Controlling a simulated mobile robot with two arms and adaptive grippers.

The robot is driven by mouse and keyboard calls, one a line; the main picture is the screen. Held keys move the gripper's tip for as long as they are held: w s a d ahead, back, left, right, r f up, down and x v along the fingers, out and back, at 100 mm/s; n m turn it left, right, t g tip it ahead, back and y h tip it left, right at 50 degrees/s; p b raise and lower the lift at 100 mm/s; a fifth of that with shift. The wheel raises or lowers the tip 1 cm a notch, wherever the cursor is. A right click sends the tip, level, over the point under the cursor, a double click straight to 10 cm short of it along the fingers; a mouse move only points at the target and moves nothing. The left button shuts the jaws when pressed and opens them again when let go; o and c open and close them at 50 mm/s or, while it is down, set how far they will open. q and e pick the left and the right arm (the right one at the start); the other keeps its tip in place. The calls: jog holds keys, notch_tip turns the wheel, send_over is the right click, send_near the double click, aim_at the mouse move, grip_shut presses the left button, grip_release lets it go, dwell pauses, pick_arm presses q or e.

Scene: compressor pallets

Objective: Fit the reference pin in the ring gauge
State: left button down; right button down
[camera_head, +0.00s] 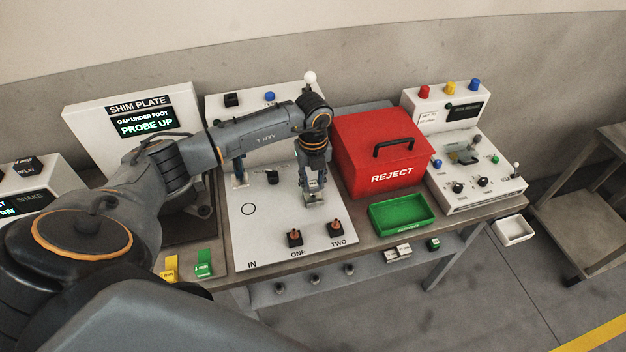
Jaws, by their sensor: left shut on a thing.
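My left gripper (313,188) points down over the right half of the white panel (262,248). It is shut on a small pale metal thing (314,202), mostly hidden between the fingers. I cannot tell whether that thing is the reference pin or the ring gauge, or whether it touches the panel. Two black pieces with brown tops stand at the labels ONE (295,238) and TWO (335,228). My right gripper is not in view.
A red REJECT box (372,139) stands right of the panel, with a green tray (401,214) before it. A control box (474,180) is farther right. A SHIM PLATE display (140,124) stands at left. Yellow (170,268) and green (204,263) tags lie at the front edge.

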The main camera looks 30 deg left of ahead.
aim_at(313, 184)
pick_arm(q)
jog(key=shift+f+b, duration=0.4)
jog(key=shift+f, duration=0.05)
dwell(0.6)
jog(key=shift+f+b, duration=0.7)
jog(key=shift+f, duration=0.25)
jog(key=c, duration=1)
grip_release()
notch_tip(313, 184, up, 12)
jog(key=shift+r, duration=0.1)
